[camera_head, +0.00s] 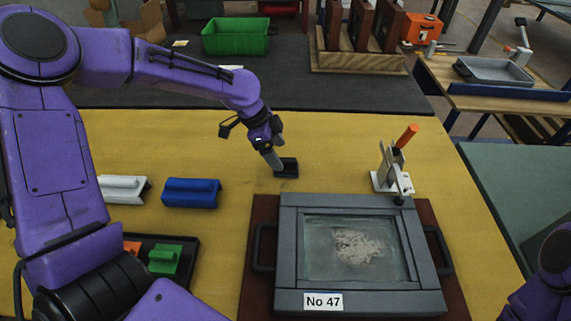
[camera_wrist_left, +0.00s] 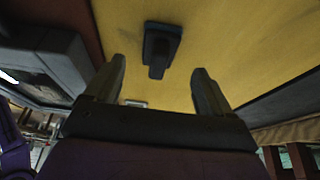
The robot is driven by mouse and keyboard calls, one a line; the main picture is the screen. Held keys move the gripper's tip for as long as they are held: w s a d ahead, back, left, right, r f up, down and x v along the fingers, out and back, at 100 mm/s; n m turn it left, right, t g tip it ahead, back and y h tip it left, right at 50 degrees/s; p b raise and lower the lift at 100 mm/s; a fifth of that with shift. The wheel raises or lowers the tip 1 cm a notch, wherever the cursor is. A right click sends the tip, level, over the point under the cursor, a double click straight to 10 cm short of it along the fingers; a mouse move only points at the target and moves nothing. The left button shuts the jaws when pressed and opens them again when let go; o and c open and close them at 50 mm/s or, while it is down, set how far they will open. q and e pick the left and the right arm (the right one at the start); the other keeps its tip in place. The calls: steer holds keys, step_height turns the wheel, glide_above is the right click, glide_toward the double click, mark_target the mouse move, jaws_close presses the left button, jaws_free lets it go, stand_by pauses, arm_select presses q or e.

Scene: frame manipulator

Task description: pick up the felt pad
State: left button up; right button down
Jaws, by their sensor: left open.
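The felt pad (camera_head: 288,168) appears to be the small dark block lying on the yellow table top behind the framed screen. In the left wrist view the dark pad (camera_wrist_left: 162,38) lies ahead of the fingertips, with a narrower part pointing towards me. My left gripper (camera_head: 275,161) points down at the pad from its upper left and partly covers it in the head view. In the left wrist view the gripper (camera_wrist_left: 158,66) is open, with nothing between its fingers. My right gripper is out of view.
Blue (camera_head: 191,193) and white (camera_head: 121,188) blocks and a black tray (camera_head: 190,244) lie left. Yellow table around the pad is clear.

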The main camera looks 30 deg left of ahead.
mark_target(286, 159)
arm_select(q)
steer(key=x, duration=0.5)
steer(key=shift+w+d+f, duration=0.1)
steer(key=shift+d, duration=0.25)
steer(key=c, duration=1.1)
steer(key=shift+c, duration=0.3)
steer(key=shift+r, duration=0.55)
steer(key=s+d+r, duration=0.9)
steer(key=d+r, duration=0.1)
steer(key=r, duration=0.2)
steer(key=shift+s, duration=0.35)
